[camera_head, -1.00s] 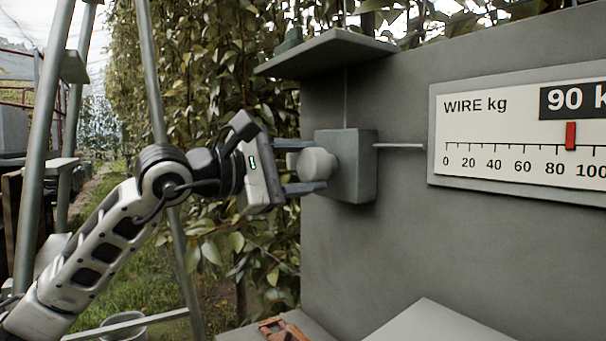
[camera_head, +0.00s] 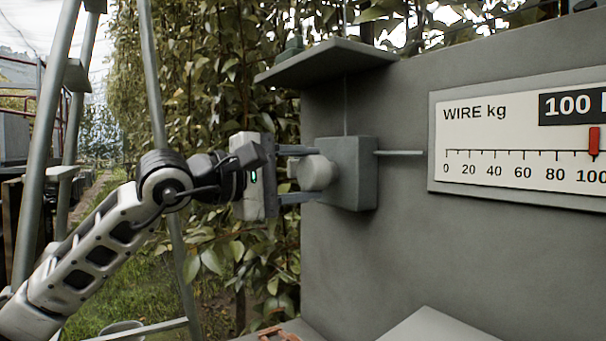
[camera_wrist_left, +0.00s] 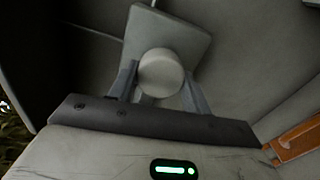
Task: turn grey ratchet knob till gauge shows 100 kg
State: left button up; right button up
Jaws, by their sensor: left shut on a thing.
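The round grey ratchet knob (camera_head: 313,173) sits on the left face of a grey box (camera_head: 352,172) fixed to the grey panel. My left gripper (camera_head: 306,174) is shut on the knob, one finger above it and one below. In the left wrist view, the knob (camera_wrist_left: 160,73) is between the two fingers (camera_wrist_left: 160,88). The WIRE kg gauge (camera_head: 500,185) is on the panel at the right. Its readout (camera_head: 570,106) shows 100, with the unit cut off by the picture edge. The red pointer (camera_head: 594,141) is at about the 100 mark. My right gripper is not in view.
A grey shelf (camera_head: 325,62) juts out above the box. A thin rod (camera_head: 400,153) runs from the box toward the gauge. A metal ladder frame (camera_head: 155,75) stands at the left, in front of a leafy hedge (camera_head: 215,70). A grey ledge (camera_head: 425,325) is below.

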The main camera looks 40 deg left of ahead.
pick_arm(q)
jog(key=o, duration=1)
jog(key=shift+c, duration=0.2)
jog(key=shift+s+a+f+b, duration=0.2)
jog(key=shift+s+a+b, duration=0.1)
jog(key=shift+s+b, duration=0.2)
jog(key=b+v, duration=1)
jog(key=v, duration=0.5)
jog(key=shift+r, duration=0.15)
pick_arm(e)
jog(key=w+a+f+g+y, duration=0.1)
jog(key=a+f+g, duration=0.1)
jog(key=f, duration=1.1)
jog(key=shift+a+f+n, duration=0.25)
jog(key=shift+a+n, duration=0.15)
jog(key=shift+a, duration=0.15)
